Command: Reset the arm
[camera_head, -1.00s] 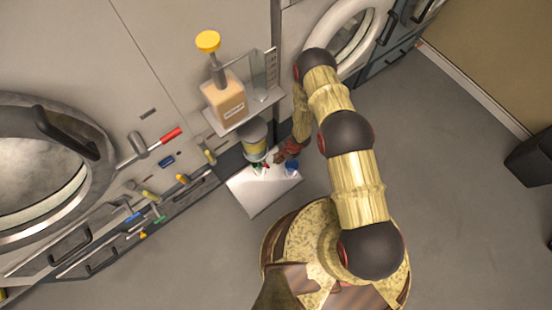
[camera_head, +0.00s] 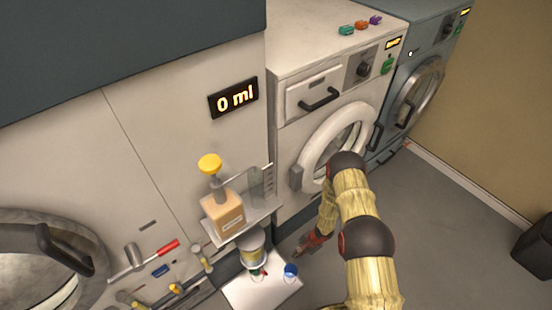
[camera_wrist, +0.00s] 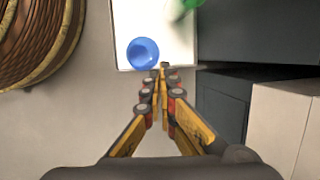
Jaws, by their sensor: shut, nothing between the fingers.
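My gripper (camera_head: 307,248) is low in front of the white washer, to the right of the white tray (camera_head: 250,293). In the wrist view its fingers (camera_wrist: 161,72) are together with nothing between them. The fingertips point at the near edge of the white tray, which also shows in the wrist view (camera_wrist: 165,45). A blue cup (camera_wrist: 143,52) stands on the tray just left of the fingertips. It also shows in the head view (camera_head: 290,270). A green item (camera_wrist: 187,8) is at the top of the wrist view, partly cut off.
A shelf (camera_head: 262,222) holds a pump bottle (camera_head: 222,210) with a yellow top. A display (camera_head: 233,98) reads 0 ml. A white washer (camera_head: 330,110) and a grey-blue machine (camera_head: 420,85) stand behind my arm. Hand tools (camera_head: 145,258) hang at left.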

